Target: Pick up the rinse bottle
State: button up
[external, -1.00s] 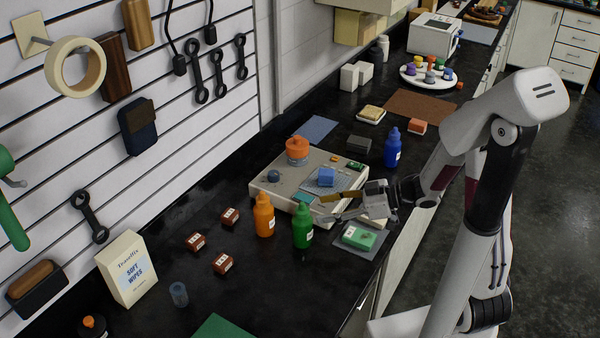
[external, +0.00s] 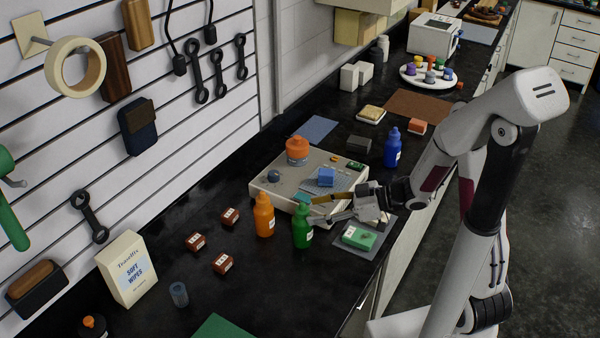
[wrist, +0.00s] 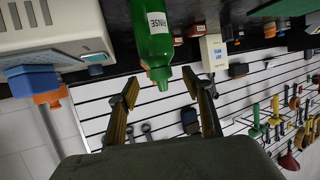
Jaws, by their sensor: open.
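The rinse bottle is the green bottle (external: 302,229), upright on the black counter in front of the grey device. In the wrist view the green bottle (wrist: 151,32), labelled RINSE, appears upside down at the top, its nozzle pointing down between the finger tips. My gripper (external: 318,210) is open and empty, just right of the bottle's upper part in the external view. In the wrist view my gripper (wrist: 160,84) has one finger on each side of the nozzle, with gaps visible. I cannot tell whether the fingers reach around it.
An orange bottle (external: 264,215) stands close left of the rinse bottle. The grey device (external: 268,188) with a blue block (external: 327,177) is behind. A blue bottle (external: 392,148) stands farther back.

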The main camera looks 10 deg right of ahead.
aim_at(302, 214)
jog(key=shift+a, duration=0.1)
jog(key=shift+f+x, duration=0.25)
jog(key=shift+x, duration=2.2)
grip_shut()
